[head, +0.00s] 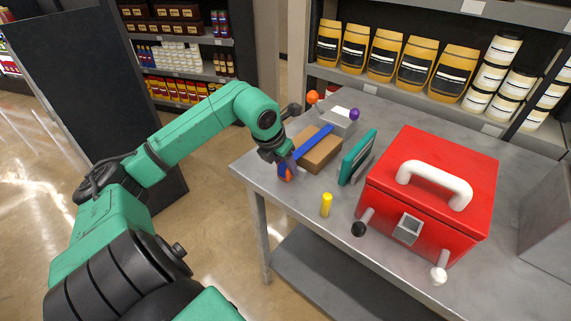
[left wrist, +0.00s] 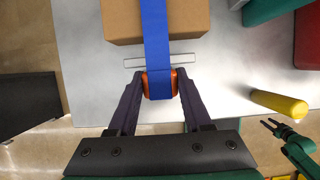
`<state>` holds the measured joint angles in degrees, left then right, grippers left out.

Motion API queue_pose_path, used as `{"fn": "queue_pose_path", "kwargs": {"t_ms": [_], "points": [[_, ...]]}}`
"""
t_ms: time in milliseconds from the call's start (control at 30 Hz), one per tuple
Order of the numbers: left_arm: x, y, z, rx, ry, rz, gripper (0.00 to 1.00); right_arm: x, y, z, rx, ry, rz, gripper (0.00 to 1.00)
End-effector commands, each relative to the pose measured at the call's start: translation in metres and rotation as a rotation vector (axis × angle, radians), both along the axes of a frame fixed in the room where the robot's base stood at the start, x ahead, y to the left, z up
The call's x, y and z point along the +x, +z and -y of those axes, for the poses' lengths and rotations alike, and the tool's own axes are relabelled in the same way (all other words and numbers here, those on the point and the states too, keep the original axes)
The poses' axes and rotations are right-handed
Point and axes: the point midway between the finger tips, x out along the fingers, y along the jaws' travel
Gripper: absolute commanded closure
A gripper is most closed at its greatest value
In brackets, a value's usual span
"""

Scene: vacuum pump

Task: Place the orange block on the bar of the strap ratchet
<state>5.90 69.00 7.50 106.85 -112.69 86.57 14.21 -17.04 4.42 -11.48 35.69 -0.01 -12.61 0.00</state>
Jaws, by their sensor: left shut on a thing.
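The orange block (left wrist: 159,84) sits at the end of the blue strap (left wrist: 156,30), which runs across its middle. My left gripper (left wrist: 160,98) is shut on the block, a finger on each side. In the head view the block (head: 287,174) shows at the table's front left edge below my left gripper (head: 285,164). The strap lies over a brown box (head: 319,152). A thin grey bar (left wrist: 132,64) lies crosswise between box and block, passing under the strap. My right gripper (left wrist: 273,128) shows small at the right of the left wrist view; its jaw state is unclear.
A yellow cylinder (head: 326,204) stands near the front edge. A teal panel (head: 358,157) and a red case (head: 428,185) with a white handle stand right of the box. A grey device (head: 337,120) with orange and purple knobs is behind it.

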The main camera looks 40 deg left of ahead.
Motion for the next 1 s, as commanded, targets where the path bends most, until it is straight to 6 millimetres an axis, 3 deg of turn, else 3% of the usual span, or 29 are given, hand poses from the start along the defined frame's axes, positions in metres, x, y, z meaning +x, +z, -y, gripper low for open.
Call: {"fn": "queue_pose_path", "kwargs": {"t_ms": [167,200,233,267,667,767,1000], "points": [[0.000,-0.005,0.000,0.000,0.000,0.000,1.00,0.000,-0.006,0.001,-0.001,0.000,0.000,0.50],[0.000,-0.003,0.000,0.000,0.000,-0.001,0.35,0.000,-0.004,0.001,-0.001,0.000,0.000,0.50],[0.000,-0.003,0.000,0.000,0.001,-0.001,0.24,0.000,-0.004,0.001,-0.001,0.000,-0.001,0.50],[0.000,-0.003,0.000,0.000,0.001,-0.001,0.21,0.000,-0.004,0.001,-0.001,0.000,-0.001,0.50],[-0.002,0.005,-0.001,0.002,0.001,-0.001,0.21,-0.004,-0.002,0.003,-0.005,0.001,-0.006,0.50],[-0.010,0.023,-0.001,0.005,0.001,0.001,0.21,-0.004,-0.010,0.004,-0.005,0.001,-0.007,0.50],[-0.036,0.084,0.000,0.005,0.001,0.003,0.21,-0.004,-0.024,0.004,-0.005,0.001,-0.007,0.50]]}}
